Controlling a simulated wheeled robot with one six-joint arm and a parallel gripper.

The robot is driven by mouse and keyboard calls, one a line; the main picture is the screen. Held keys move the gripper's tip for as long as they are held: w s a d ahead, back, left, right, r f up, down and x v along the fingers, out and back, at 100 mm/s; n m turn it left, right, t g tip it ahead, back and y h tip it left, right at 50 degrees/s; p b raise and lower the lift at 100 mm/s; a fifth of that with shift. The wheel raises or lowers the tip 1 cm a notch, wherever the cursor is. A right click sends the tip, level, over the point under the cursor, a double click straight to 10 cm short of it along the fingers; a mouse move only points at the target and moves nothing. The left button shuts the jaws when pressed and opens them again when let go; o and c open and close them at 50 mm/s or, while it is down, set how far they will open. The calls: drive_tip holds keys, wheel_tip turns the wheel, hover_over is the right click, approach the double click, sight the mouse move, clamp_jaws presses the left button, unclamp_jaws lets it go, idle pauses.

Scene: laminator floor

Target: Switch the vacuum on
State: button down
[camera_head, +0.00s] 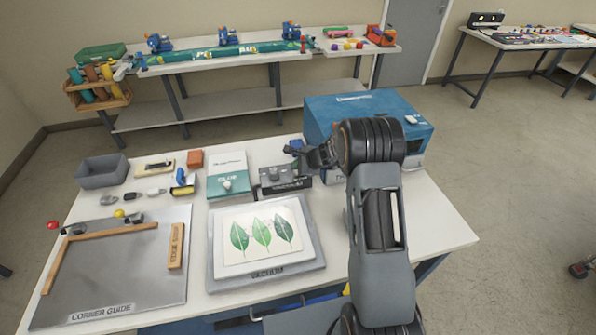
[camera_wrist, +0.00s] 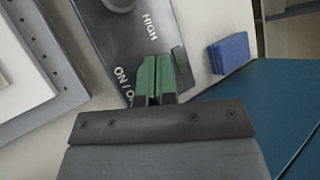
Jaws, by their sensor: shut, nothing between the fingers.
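The vacuum control box (camera_head: 283,184) is a small dark box with a grey top on the white table, behind the vacuum plate (camera_head: 217,262). In the wrist view its dark panel (camera_wrist: 112,38) shows the words HIGH and ON / O, the rest covered by my fingers. A grey knob partly shows at the panel's top edge. My gripper (camera_head: 318,158) is at the right end of the box. In the wrist view my gripper (camera_wrist: 164,72) has its green fingers together, empty, over the panel beside the ON / O lettering. I cannot tell whether they touch it.
A blue laminator (camera_head: 400,108) stands right behind my gripper and fills the wrist view's lower right. A small blue block (camera_wrist: 229,53) lies beyond the panel. A teal-white glue box (camera_head: 228,176) stands left of the control box.

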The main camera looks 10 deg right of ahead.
drive_tip(key=shift+f+b, duration=0.3)
drive_tip(key=shift+b, duration=0.05)
drive_tip(key=shift+r, duration=0.15)
idle(0.3)
drive_tip(key=shift+r+p, duration=0.4)
drive_tip(key=shift+r, duration=0.25)
wheel_tip(320, 180, up, 6)
drive_tip(key=p, duration=0.3)
idle(0.7)
